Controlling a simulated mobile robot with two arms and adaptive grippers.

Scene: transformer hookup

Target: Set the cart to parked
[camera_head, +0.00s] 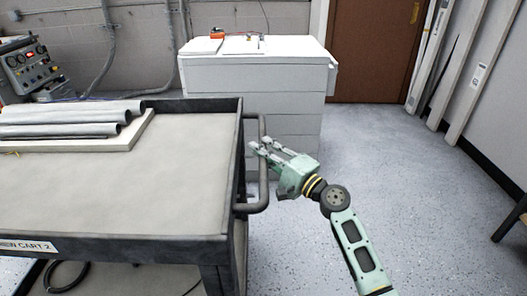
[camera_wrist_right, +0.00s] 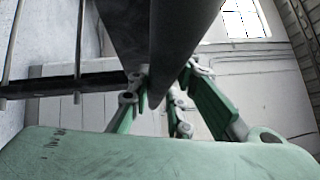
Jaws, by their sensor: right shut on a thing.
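The cart (camera_head: 150,185) is a dark-framed cart with a grey top at the left of the head view, with a label reading "CREW CART 2" or similar on its front edge. Its dark handle (camera_head: 264,190) is a bent bar on the right end. My right gripper (camera_head: 258,148) is at the far upper part of this handle, shut on it. In the right wrist view the dark handle bar (camera_wrist_right: 183,45) runs between the fingers (camera_wrist_right: 160,85), which partly hide behind it. My left gripper is not in view.
Grey pipes (camera_head: 65,120) lie on a pale board on the cart top. A white cabinet (camera_head: 255,85) stands behind the handle. A control panel (camera_head: 32,62) is at the back left. Long pale boards (camera_head: 455,70) lean at the right wall. Speckled floor (camera_head: 400,150) is open to the right.

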